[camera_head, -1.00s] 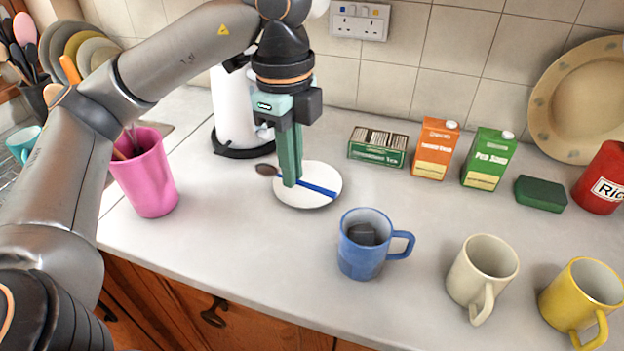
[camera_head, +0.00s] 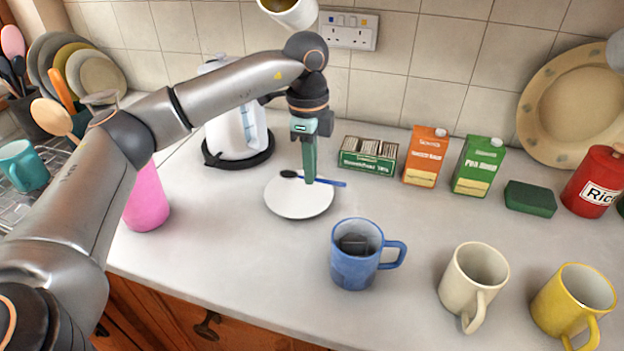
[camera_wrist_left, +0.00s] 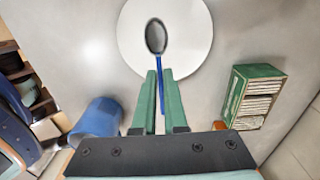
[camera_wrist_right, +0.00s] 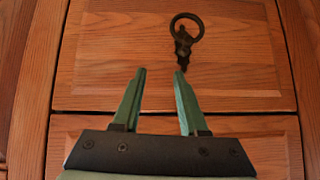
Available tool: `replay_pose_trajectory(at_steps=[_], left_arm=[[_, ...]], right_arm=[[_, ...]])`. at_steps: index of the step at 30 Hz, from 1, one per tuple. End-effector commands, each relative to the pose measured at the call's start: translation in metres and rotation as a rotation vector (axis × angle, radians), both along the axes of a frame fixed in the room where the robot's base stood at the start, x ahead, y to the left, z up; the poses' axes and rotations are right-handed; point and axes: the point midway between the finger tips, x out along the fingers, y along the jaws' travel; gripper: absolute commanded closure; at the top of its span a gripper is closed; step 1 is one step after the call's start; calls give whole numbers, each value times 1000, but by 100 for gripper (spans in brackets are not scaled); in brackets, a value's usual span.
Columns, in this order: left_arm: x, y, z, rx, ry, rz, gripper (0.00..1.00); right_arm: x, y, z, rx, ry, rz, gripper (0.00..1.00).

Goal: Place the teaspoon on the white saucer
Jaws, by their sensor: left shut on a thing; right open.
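The teaspoon (camera_head: 290,174), with a dark bowl and a blue handle, is at the back edge of the white saucer (camera_head: 299,204). My left gripper (camera_head: 309,181) is shut on its handle and points down. In the left wrist view the spoon bowl (camera_wrist_left: 155,38) overlaps the saucer (camera_wrist_left: 190,45), and the handle runs past the rim between the fingertips (camera_wrist_left: 160,74). I cannot tell whether spoon and saucer touch. My right gripper (camera_wrist_right: 160,73) is open and empty in front of a wooden drawer; it is not in the head view.
A white kettle (camera_head: 237,132) stands behind left, a tea box (camera_head: 367,157) behind right. A blue mug (camera_head: 355,262) is front right of the saucer, with cream (camera_head: 472,280) and yellow (camera_head: 572,303) mugs beyond. A pink tumbler (camera_head: 147,205) is left. Counter is clear around the saucer.

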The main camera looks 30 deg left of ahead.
Motion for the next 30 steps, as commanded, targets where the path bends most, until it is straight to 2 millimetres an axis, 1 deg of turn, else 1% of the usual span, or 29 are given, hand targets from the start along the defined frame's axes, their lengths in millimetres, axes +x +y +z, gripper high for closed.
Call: replay_pose_trajectory(at_steps=[5,9,12,19,26,27,30], left_arm=[[8,2,-11,1,1,0,100],[9,2,-33,1,2,-1,100],[9,2,-42,1,0,-1,100],[9,2,-42,0,-1,-1,100],[9,2,-49,0,-2,-1,100],[9,2,-48,-1,-2,-1,87],[9,2,-48,0,-2,-1,76]], right_arm=[[0,-1,0,-2,1,-1,57],[0,-1,-1,-2,1,-1,57],[1,-1,0,0,-1,-1,57],[3,1,0,1,-4,1,57],[2,3,-3,4,-2,5,57],[3,4,-2,4,-2,7,57],[3,5,-1,5,-3,8,57]])
